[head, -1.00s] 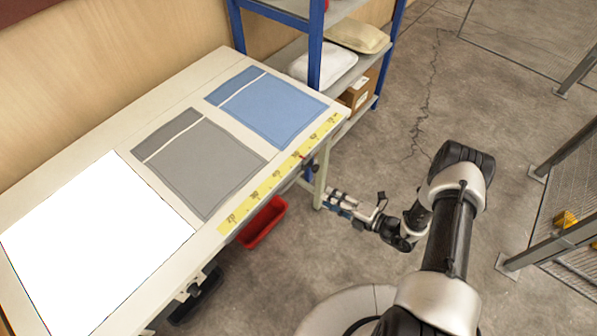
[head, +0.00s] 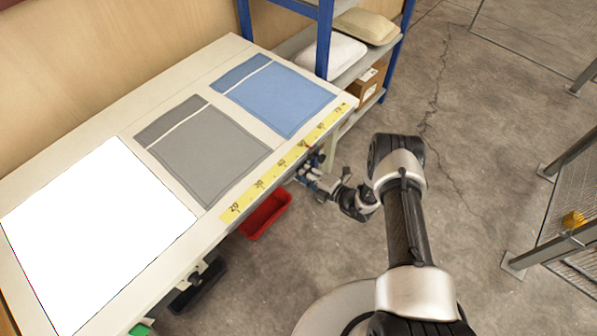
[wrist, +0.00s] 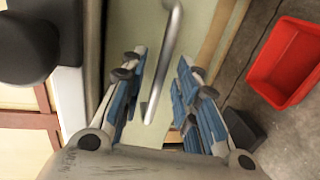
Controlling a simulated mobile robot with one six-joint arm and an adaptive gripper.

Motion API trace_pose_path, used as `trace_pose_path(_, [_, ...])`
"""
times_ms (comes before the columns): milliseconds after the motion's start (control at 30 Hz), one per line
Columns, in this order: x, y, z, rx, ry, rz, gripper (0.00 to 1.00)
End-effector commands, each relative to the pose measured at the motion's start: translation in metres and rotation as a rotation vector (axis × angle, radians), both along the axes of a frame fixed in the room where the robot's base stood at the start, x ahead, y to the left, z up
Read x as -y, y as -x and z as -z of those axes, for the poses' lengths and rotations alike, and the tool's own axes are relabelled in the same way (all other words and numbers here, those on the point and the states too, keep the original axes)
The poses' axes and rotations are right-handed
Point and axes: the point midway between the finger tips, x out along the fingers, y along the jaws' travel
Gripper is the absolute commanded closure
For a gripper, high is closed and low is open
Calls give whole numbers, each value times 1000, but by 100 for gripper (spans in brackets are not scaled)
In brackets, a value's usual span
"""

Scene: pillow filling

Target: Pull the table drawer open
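The table (head: 95,120) has its front edge facing my arm. My gripper (head: 305,178) is at the right part of that edge, low, close to the table's front. In the wrist view my gripper (wrist: 160,62) is open, with blue-padded fingers apart. A silver bar handle (wrist: 165,60) runs between the fingers, in front of a pale drawer front (wrist: 200,25). I cannot tell whether the fingers touch the handle. The drawer is hidden under the tabletop in the head view, and no open gap shows.
A red bin (head: 266,213) is below the table edge; it also shows in the wrist view (wrist: 285,62). On the table lie a white panel, a grey cover (head: 208,155), a blue cover (head: 283,100) and a yellow ruler (head: 262,183).

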Motion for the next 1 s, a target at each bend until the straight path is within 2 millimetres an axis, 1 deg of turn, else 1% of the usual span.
trace_pose_path(33, [-5, -3, 2, 1, 0, -2, 71])
trace_pose_path(133, [-10, -7, 3, 0, -1, -1, 71])
trace_pose_path(467, [-13, -10, 3, 1, -1, 0, 71])
trace_pose_path(900, [-12, -10, 3, 1, -1, 0, 100])
trace_pose_path(1000, [-12, -10, 3, 1, -1, 0, 100])
